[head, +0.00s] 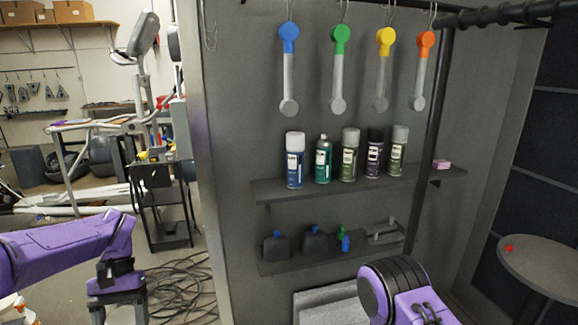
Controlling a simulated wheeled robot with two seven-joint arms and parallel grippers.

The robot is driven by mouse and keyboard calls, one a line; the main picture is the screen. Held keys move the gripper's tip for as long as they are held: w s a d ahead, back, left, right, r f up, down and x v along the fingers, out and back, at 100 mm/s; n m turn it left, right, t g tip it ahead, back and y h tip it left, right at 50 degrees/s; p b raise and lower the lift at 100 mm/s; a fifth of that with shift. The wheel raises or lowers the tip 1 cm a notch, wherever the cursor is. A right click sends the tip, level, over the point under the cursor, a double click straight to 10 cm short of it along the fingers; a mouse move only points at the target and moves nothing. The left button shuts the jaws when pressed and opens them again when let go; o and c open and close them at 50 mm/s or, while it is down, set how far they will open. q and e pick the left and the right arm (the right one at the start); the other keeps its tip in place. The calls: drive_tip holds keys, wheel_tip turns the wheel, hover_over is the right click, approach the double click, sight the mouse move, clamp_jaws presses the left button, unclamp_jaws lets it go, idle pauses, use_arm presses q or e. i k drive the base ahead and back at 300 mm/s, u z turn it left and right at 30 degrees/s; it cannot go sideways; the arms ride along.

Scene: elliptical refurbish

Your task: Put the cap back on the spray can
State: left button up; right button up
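A teal spray can (323,160) without a cap, its nozzle top bare, stands upright second from the left in a row on the upper wall shelf. Its neighbours, a blue can (295,165), two olive-green cans (349,158) (398,155) and a dark purple can (374,157), have caps on. I cannot make out a loose cap for certain. My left gripper (119,314) points down at the lower left, far from the cans. Its fingers are apart with nothing seen between them; the tips are cut off. My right arm shows at the bottom, but its gripper is out of view.
The lower shelf (290,265) holds dark bottles and small blue and green items. Colored-handled tools hang above the cans. A round table (545,265) with a small red item (509,248) stands right.

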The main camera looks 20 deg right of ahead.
sight(323, 149)
drive_tip(key=u, duration=1)
drive_tip(key=i, duration=0.65)
drive_tip(key=z, duration=1.2)
